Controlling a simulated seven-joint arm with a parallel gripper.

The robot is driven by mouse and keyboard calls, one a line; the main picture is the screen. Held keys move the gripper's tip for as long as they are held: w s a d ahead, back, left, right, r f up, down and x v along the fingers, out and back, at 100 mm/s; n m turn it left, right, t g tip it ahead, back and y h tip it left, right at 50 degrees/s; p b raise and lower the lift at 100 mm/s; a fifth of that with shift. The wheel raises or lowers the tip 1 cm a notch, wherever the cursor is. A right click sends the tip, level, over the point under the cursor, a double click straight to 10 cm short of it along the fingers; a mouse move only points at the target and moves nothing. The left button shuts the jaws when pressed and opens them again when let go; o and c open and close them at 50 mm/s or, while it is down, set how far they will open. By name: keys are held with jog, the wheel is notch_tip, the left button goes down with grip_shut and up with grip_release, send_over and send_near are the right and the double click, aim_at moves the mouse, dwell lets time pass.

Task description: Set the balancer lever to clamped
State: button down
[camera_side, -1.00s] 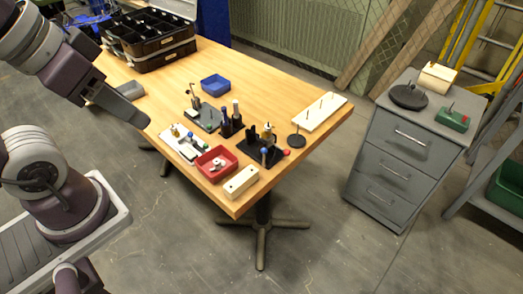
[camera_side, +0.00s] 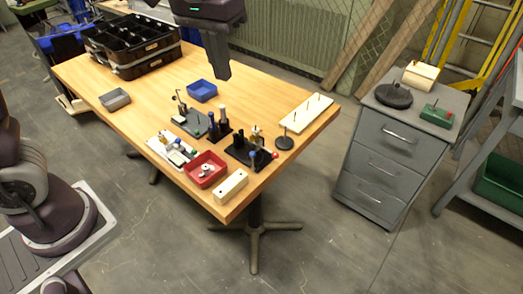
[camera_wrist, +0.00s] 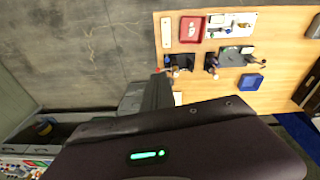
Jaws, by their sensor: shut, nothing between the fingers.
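I cannot tell for sure which part is the balancer lever. A black base (camera_side: 241,155) near the table's right front edge carries dark posts, a brass-coloured part, a blue knob (camera_side: 252,154) and a red knob (camera_side: 275,155). The black base also shows in the wrist view (camera_wrist: 183,62). Any lever position is too small to read. My gripper (camera_side: 222,76) is shut and empty, pointing down high above the rear part of the table, apart from everything. Its fingers also show in the wrist view (camera_wrist: 157,92).
A red tray (camera_side: 190,173), a white block (camera_side: 230,187) and a white plate (camera_side: 160,148) with small parts stand near the base. A grey plate with posts (camera_side: 185,124), a blue tray (camera_side: 202,91) and a pegged white board (camera_side: 305,113) lie behind. A black case (camera_side: 140,65) stands far left.

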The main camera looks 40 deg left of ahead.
jog(key=w+d+f+y, duration=0.1)
jog(key=w+d+f, duration=0.1)
jog(key=w+f, duration=0.2)
jog(key=w+d+f+g+y, duration=0.1)
jog(key=w+d+f, duration=0.2)
jog(key=f, duration=0.5)
jog(key=w+d+f+g+y, duration=0.1)
jog(key=w+d+f, duration=0.1)
jog(key=w+f, duration=0.3)
notch_tip(320, 180, down, 2)
jog(key=shift+d+f+y, duration=0.1)
jog(key=shift+d+y, duration=0.2)
jog(key=shift+d, duration=0.05)
jog(key=x, duration=0.9)
jog(key=shift+s+a+f, duration=0.2)
jog(key=shift+s+f, duration=0.1)
jog(key=shift+s+a+f, duration=0.1)
jog(key=shift+a+f, duration=0.05)
jog(key=shift+a, duration=0.5)
jog(key=shift+s+a+f, duration=0.15)
jog(key=shift+a+f, duration=0.05)
jog(key=shift+a, duration=0.4)
jog(key=shift+s+a+f, duration=0.1)
jog(key=shift+a+f, duration=0.05)
jog(key=shift+a, duration=0.5)
